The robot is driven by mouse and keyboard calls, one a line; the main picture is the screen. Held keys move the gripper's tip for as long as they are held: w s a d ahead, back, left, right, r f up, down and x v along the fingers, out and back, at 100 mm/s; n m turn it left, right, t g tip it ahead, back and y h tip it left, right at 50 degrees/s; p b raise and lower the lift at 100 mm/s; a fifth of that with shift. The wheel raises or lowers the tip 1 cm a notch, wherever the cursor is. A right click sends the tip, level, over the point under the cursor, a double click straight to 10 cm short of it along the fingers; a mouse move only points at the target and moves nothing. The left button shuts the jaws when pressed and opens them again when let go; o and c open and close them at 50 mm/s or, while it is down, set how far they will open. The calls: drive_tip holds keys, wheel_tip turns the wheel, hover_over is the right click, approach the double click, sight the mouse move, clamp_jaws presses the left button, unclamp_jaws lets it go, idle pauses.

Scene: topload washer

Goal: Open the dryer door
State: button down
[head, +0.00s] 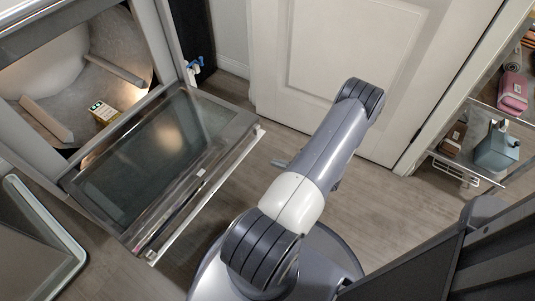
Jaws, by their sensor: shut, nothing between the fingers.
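The dryer door (160,160) is a dark glass panel in a grey frame, at the left of the head view. It is swung down and stands wide open in front of the dryer opening. A long pale handle bar (208,197) runs along its outer edge. My gripper (279,163) shows only as a small grey tip to the left of my arm link, which hides the rest of it. It is shut and empty, apart from the door, to the right of the handle bar.
A white panelled room door (345,50) stands behind my arm. Shelves at the right hold a blue bottle (497,150) and a pink item (513,92). Wood floor (235,180) is clear between dryer door and arm.

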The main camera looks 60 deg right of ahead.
drive_tip(key=d+f+b+x, duration=0.1)
drive_tip(key=b+x, duration=0.2)
drive_tip(key=x, duration=0.7)
drive_tip(key=shift+s+a+r, duration=0.1)
drive_tip(key=shift+r, duration=1.05)
drive_tip(key=shift+s+a+r, duration=0.1)
drive_tip(key=shift+r, duration=1)
wheel_tip(320, 180, up, 10)
drive_tip(key=g+p, duration=0.2)
drive_tip(key=p, duration=0.5)
drive_tip(key=shift+f+g, duration=0.25)
drive_tip(key=shift+g, duration=0.05)
drive_tip(key=shift+f, duration=0.1)
